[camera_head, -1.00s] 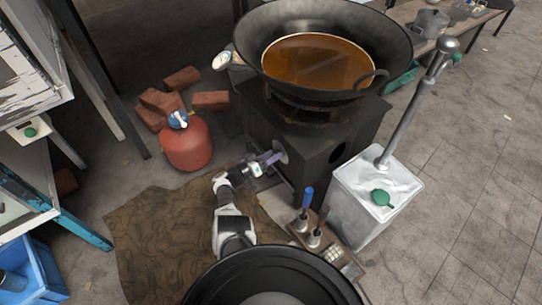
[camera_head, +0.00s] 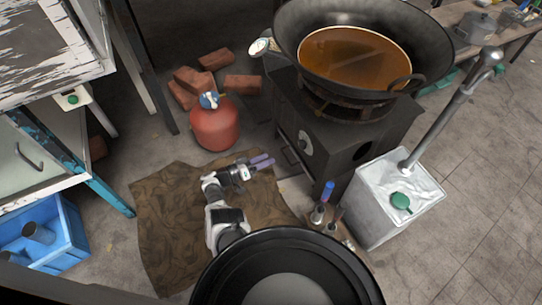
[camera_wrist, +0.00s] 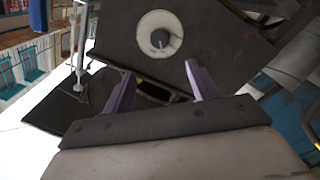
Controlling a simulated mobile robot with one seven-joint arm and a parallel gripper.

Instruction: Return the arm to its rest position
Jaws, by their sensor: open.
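My arm reaches out over the brown patterned mat in the head view. My gripper (camera_head: 262,162) points right, toward the black stove (camera_head: 335,150), and stops short of it. In the wrist view my gripper (camera_wrist: 160,85) shows two purple fingers spread apart with nothing between them. The stove's round knob (camera_wrist: 160,38) on a pale disc lies beyond the fingertips, apart from them. The knob plate also shows on the stove's front (camera_head: 305,143) in the head view.
A large wok (camera_head: 355,60) of brown liquid sits on the stove. A red gas cylinder (camera_head: 214,125) and bricks (camera_head: 216,58) stand behind my gripper. A white box (camera_head: 385,205) with a metal pole is at right. The mat (camera_head: 165,230) is clear left of my arm.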

